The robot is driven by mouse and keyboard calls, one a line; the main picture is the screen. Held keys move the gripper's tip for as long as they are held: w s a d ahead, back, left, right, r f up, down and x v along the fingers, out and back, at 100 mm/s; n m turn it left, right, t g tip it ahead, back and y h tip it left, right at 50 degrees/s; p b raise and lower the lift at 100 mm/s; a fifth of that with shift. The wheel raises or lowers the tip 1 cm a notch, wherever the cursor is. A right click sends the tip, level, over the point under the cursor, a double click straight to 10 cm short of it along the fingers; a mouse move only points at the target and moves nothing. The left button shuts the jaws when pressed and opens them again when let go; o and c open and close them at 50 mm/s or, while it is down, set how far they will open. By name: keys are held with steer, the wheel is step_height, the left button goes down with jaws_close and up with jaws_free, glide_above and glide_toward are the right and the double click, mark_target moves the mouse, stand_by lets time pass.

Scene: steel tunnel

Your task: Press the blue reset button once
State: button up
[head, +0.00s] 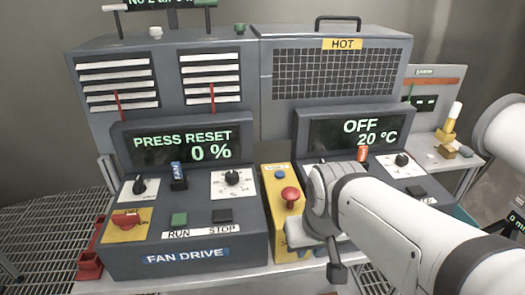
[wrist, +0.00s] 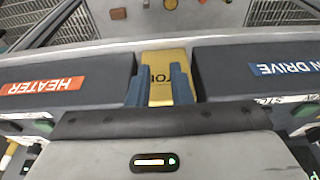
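The small blue button (head: 280,174) sits at the back of the yellow box (head: 272,222), behind a red mushroom button (head: 290,195). The box stands between the fan drive console and the heater console. In the wrist view the yellow box (wrist: 159,62) shows between the two blue fingers of my gripper (wrist: 157,86). The fingers are apart with nothing held between them. The blue button is not visible in the wrist view. In the head view my arm's end is just right of the yellow box, and the fingertips cannot be made out.
The fan drive console (head: 183,255) has a display reading PRESS RESET, 0 %, with a knob, switches and RUN and STOP buttons. The heater console's display (head: 355,132) reads OFF, 20 °C. A HOT-labelled grille (head: 335,75) rises behind. A red item (head: 90,255) lies at left.

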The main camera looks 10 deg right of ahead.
jaws_close()
stand_by(1.0)
